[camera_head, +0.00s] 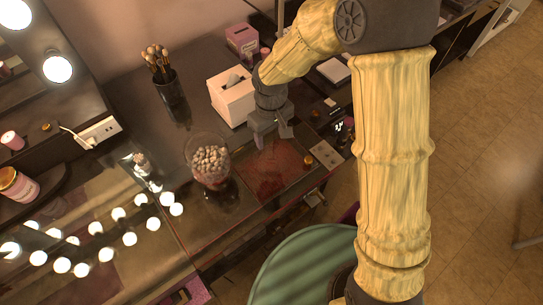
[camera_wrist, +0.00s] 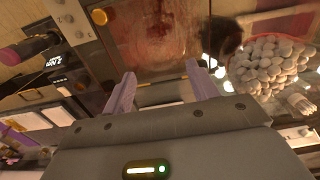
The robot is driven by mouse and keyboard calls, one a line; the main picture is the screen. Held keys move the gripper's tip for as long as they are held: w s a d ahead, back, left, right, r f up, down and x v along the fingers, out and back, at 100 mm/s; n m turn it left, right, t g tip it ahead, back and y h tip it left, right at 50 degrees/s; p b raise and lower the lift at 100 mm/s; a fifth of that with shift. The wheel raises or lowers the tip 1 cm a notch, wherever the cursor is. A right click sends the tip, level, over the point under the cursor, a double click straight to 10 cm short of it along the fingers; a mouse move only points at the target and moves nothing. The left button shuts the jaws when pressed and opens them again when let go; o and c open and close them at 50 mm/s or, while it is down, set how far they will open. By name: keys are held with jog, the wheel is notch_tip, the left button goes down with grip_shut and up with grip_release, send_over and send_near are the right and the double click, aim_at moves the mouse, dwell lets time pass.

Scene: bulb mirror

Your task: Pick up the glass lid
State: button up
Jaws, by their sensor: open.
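A round clear glass jar (camera_head: 208,163) filled with whitish balls stands on the dark dressing table, left of and nearer than my gripper in the head view. The clear glass rises above the balls, but I cannot tell a separate glass lid from the jar. The jar with its balls (camera_wrist: 272,65) also shows at the right of the wrist view, partly cut off. My gripper (camera_head: 272,138) is open and empty over the table, pointing down. In the wrist view its two fingers (camera_wrist: 161,72) are apart, with nothing between them.
A white tissue box (camera_head: 231,98) stands just behind my gripper, with a pink box (camera_head: 242,40) farther back. A black brush cup (camera_head: 171,88) is at the back left. Lit bulbs and their reflections fill the left. A green round seat (camera_head: 300,265) is in front.

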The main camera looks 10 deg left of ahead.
jog(key=p, duration=0.1)
send_over(272, 154)
jog(key=f, duration=0.4)
jog(key=shift+s+a+f, duration=0.1)
jog(key=shift+s+f, duration=0.2)
jog(key=shift+w+f+p, duration=0.1)
jog(key=shift+f+p, duration=0.5)
jog(key=shift+f, duration=0.05)
jog(key=shift+w+f+p, duration=0.15)
jog(key=shift+f+p, duration=0.25)
jog(key=shift+f, duration=0.6)
jog(key=shift+w+f+p, duration=0.1)
jog(key=shift+f+p, duration=0.25)
jog(key=shift+f, duration=0.6)
jog(key=c, duration=1.2)
jog(key=shift+o, duration=0.2)
